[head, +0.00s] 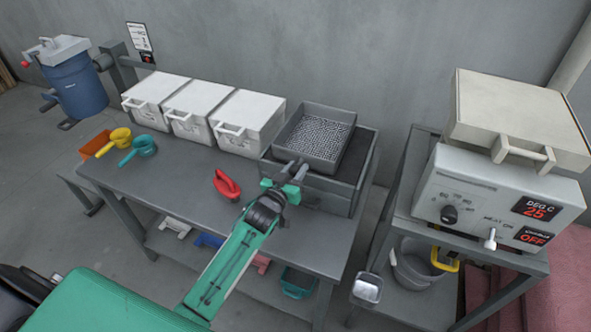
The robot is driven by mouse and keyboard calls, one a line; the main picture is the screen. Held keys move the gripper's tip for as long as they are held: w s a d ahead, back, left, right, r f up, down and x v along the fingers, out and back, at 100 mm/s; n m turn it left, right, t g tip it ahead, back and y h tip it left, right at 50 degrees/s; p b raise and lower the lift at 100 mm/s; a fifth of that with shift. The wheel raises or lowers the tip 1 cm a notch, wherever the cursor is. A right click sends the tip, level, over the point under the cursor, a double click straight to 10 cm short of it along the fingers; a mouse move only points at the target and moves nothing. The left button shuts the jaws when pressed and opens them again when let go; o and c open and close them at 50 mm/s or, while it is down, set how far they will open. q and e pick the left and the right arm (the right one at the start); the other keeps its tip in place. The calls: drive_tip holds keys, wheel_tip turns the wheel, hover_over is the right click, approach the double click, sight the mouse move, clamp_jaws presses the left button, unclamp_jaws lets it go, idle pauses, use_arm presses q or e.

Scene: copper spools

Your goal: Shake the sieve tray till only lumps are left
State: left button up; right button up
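The sieve tray (333,162) is a square grey tray with a fine speckled grey-white fill; I cannot tell lumps from fine grains in it. It sits over the open top of a larger dark grey box (338,195) at the right end of the workbench. My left gripper (293,169) is at the tray's front left side, with its fingers closed around what looks like the tray's handle; the grip itself is small and partly hidden. My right gripper is not in view.
Three white lidded boxes (204,103) line the back of the workbench (170,175). A red scoop (227,185), a yellow scoop (118,139) and a teal scoop (139,149) lie on it. A heater unit (487,204) reading 25 and OFF stands at the right.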

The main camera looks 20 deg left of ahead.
sight(316, 164)
use_arm(q)
clamp_jaws()
drive_tip(key=shift+d, duration=2.15)
drive_tip(key=shift+a, duration=0.1)
drive_tip(key=o, duration=0.9)
unclamp_jaws()
drive_tip(key=shift+o, duration=0.2)
